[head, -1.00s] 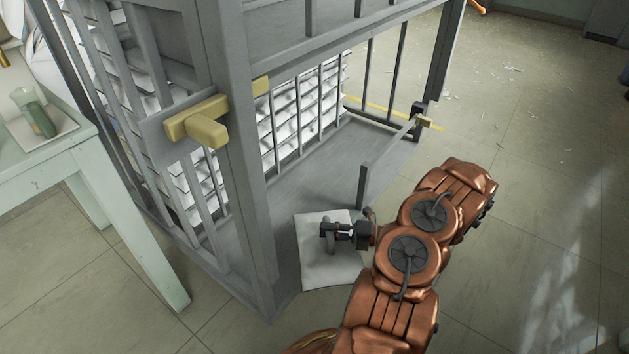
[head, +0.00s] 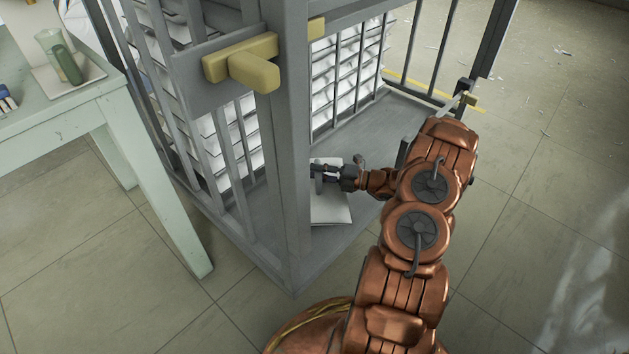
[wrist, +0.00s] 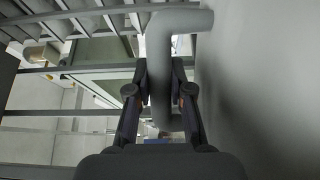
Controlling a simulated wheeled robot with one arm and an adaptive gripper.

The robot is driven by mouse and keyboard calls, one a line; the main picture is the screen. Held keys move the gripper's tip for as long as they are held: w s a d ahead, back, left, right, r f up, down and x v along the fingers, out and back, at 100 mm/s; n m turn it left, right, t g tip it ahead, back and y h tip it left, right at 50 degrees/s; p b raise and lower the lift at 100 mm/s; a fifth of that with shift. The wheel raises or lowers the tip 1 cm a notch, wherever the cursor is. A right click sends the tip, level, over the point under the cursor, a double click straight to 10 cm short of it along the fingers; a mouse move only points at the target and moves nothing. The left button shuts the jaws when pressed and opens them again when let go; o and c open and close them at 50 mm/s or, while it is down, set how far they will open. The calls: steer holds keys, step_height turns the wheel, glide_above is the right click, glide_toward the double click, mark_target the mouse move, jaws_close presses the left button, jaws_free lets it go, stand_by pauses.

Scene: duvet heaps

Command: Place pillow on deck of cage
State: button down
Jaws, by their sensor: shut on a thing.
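The pillow (head: 331,208) is a flat white slab, seen in the head view just right of the cage's front corner post, which hides its left part. My gripper (head: 322,172) is shut on a grey bent handle-like piece on the pillow; in the wrist view this piece (wrist: 160,70) runs between my two fingers (wrist: 159,100). A pale grey surface, probably the pillow, fills the right of the wrist view. The grey cage deck (head: 262,235) lies under and around the pillow in the head view. I cannot tell whether they touch.
The cage's corner post (head: 285,150) with a yellow latch (head: 245,62) stands close left of my gripper. Stacks of white paper (head: 345,80) stand behind bars. A pale green table (head: 120,105) is at the left.

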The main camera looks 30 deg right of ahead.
steer(key=shift+w+a+f, duration=0.1)
steer(key=shift+w, duration=0.45)
steer(key=shift+w+f+b, duration=0.15)
steer(key=shift+f+b, duration=0.5)
steer(key=shift+f, duration=0.25)
steer(key=shift+w+f+b, duration=0.1)
steer(key=shift+f+b, duration=0.55)
steer(key=shift+f, duration=0.2)
steer(key=c, duration=1)
jaws_free()
steer(key=shift+f, duration=0.1)
steer(key=shift+c, duration=0.2)
steer(key=shift+s+d+r, duration=0.2)
steer(key=shift+r, duration=0.05)
steer(key=p+v, duration=0.4)
steer(key=v, duration=0.7)
steer(key=shift+s, duration=0.2)
